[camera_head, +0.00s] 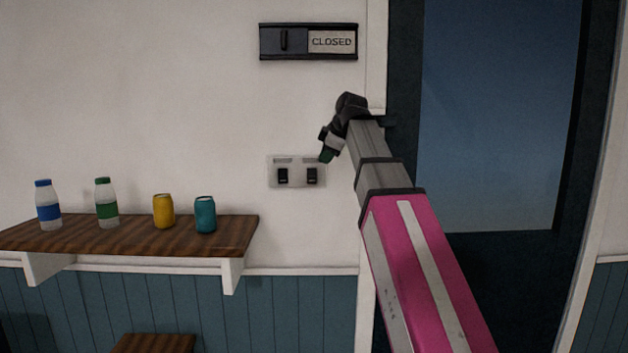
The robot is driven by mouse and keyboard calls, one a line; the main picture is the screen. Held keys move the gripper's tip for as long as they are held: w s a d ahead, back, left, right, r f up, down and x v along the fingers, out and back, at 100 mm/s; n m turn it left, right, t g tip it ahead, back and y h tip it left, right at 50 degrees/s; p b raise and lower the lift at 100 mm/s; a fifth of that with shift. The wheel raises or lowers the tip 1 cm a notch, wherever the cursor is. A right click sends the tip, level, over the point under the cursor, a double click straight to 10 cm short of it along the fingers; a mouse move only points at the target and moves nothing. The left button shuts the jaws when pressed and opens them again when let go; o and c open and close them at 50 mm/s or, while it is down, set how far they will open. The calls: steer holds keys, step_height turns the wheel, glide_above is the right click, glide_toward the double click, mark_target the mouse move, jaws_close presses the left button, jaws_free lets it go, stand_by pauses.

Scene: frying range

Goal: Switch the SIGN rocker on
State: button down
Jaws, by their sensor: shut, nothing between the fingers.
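A pale switch plate (297,185) is on the white wall, left of the door. It carries two black rockers side by side, the left rocker (283,176) and the right rocker (312,175). A small label strip sits above each, too small to read, so I cannot tell which is SIGN. My gripper (326,156) is shut and empty, pointing down just above the plate's upper right corner. It is close to the right rocker's label and partly covers the plate's corner. I cannot tell whether it touches the plate.
A dark sliding sign (308,42) reading CLOSED is higher on the wall. A wooden shelf (130,236) at left holds two bottles (107,203), a yellow can (163,211) and a teal can (205,214). A dark-framed door (500,120) stands at right. The wall left of the plate is clear.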

mark_target(311, 184)
steer(key=x, duration=0.3)
steer(key=w+x, duration=0.1)
steer(key=x, duration=0.3)
steer(key=w+r+x, duration=0.1)
steer(key=x, duration=0.3)
steer(key=shift+w+d+f, duration=0.1)
steer(key=shift+d+f, duration=0.05)
steer(key=shift+f, duration=0.1)
steer(key=shift+w+f, duration=0.15)
steer(key=shift+w, duration=0.55)
steer(key=shift+w+f, duration=0.1)
steer(key=shift+w, duration=0.15)
